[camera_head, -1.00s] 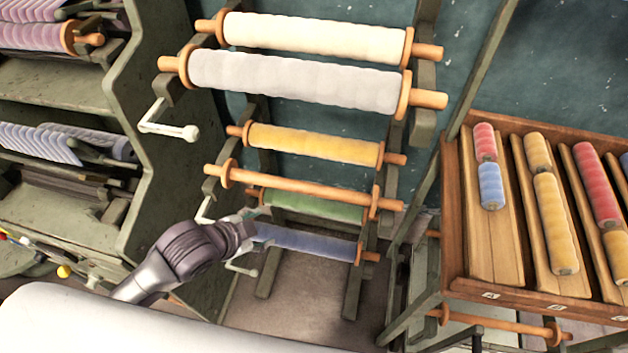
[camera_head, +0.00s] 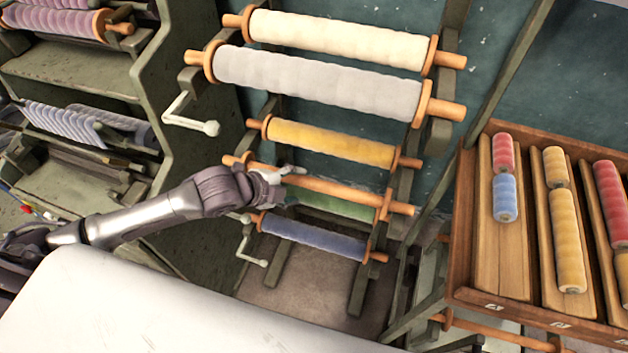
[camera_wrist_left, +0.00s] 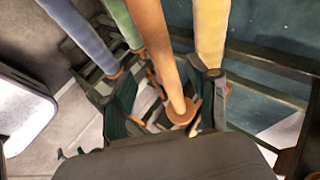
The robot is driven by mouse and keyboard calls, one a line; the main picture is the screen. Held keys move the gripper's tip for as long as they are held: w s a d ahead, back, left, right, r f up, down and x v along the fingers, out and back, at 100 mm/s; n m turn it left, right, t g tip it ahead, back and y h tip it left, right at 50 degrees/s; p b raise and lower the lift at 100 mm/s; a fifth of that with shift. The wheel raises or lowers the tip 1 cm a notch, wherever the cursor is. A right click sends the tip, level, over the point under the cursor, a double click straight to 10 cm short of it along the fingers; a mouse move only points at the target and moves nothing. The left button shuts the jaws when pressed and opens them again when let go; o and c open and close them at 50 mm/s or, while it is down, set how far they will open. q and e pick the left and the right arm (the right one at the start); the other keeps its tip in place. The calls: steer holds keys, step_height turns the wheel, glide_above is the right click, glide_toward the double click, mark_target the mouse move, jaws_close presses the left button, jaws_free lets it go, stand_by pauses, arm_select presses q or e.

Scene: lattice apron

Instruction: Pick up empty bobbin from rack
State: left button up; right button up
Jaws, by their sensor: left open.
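The empty bobbin (camera_head: 340,190) is a bare orange wooden rod with end discs, lying across the rack (camera_head: 405,190) between a yellow bobbin (camera_head: 330,142) and a green one (camera_head: 335,205). My left gripper (camera_head: 284,177) is at its left part and hides some of it. In the left wrist view the empty bobbin (camera_wrist_left: 156,48) runs between the open fingers (camera_wrist_left: 165,88), with its end disc close to the palm. I cannot tell whether a finger touches it. My right gripper is in neither view.
Grey (camera_head: 320,82) and cream (camera_head: 340,38) bobbins sit above, a blue one (camera_head: 312,236) below. White crank handles (camera_head: 190,120) stick out at the rack's left. A wooden tray (camera_head: 465,220) of coloured spools stands right. A white surface (camera_head: 180,310) fills the lower left.

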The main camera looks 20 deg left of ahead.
mark_target(305, 183)
arm_select(q)
steer(key=shift+w+d+f, duration=0.3)
steer(key=shift+w+f, duration=0.05)
steer(key=shift+w, duration=0.05)
steer(key=shift+w+f, duration=0.15)
steer(key=shift+w, duration=0.05)
steer(key=p+x, duration=0.2)
steer(key=x, duration=0.2)
steer(key=shift+w, duration=0.2)
steer(key=shift+w+d+f, duration=0.1)
steer(key=shift+w+f, duration=0.05)
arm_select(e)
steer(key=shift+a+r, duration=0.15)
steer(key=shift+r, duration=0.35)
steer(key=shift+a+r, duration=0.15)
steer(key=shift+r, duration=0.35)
arm_select(q)
steer(key=shift+c, duration=0.2)
jaws_close()
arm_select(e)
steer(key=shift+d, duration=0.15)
